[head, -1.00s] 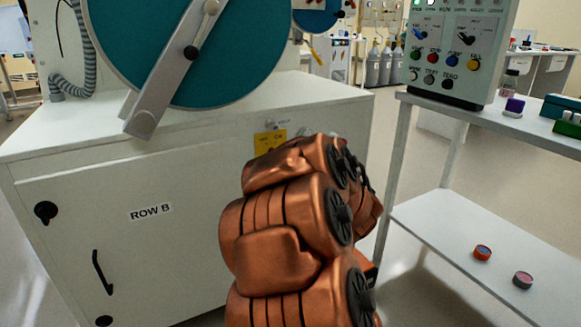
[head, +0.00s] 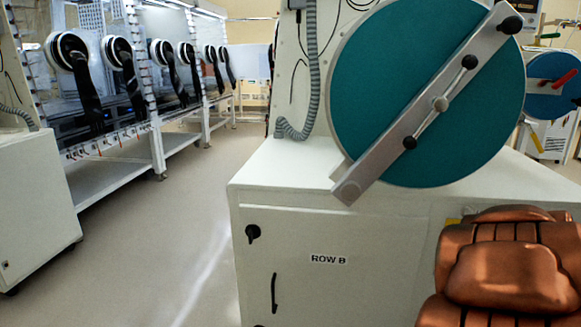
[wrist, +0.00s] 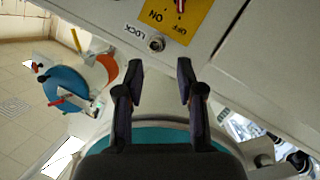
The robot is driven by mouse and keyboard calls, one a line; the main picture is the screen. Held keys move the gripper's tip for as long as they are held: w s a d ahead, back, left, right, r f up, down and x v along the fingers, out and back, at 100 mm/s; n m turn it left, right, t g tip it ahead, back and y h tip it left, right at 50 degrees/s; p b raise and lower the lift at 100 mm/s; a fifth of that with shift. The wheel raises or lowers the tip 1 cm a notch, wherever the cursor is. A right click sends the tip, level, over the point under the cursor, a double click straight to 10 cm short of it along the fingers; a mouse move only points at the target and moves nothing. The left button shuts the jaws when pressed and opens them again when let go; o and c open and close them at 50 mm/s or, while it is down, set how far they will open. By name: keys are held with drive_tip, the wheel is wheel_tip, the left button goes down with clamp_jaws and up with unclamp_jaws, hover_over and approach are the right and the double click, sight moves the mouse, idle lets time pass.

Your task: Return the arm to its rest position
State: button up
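My copper arm (head: 505,265) is folded at the lower right of the head view, in front of the white ROW B cabinet (head: 345,290). My gripper (wrist: 161,78) shows only in the wrist view. Its two dark fingers are apart, with nothing between them. Beyond the fingertips are a yellow ON/OFF plate (wrist: 178,22) with a red and white switch, and a round lock (wrist: 156,43) marked LOCK. The fingers appear clear of both. The rest of the arm is cut off by the head view's edge.
A large teal round door (head: 395,120) with a grey bar stands on the cabinet. A glovebox row with black gloves (head: 128,80) stands at the left. Open floor (head: 165,230) lies between. A smaller blue door (head: 550,88) is behind at right.

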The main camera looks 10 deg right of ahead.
drive_tip(key=s+a+r+g+y+p, duration=0.2)
drive_tip(key=s+a+r+g+p, duration=0.2)
drive_tip(key=s+a+p, duration=0.5)
drive_tip(key=s+a+r+g+y+p, duration=0.3)
drive_tip(key=s+a+r+g+p, duration=0.2)
drive_tip(key=a, duration=1.1)
drive_tip(key=s+a+r+g+y+p, duration=0.3)
drive_tip(key=s+a+r+g+p, duration=0.2)
drive_tip(key=s+a+r+p, duration=0.4)
drive_tip(key=s+a+p, duration=0.3)
drive_tip(key=s+p, duration=0.1)
drive_tip(key=s, duration=0.1)
drive_tip(key=shift+a+r+p, duration=0.15)
drive_tip(key=shift+a+p, duration=0.05)
drive_tip(key=shift+p, duration=0.1)
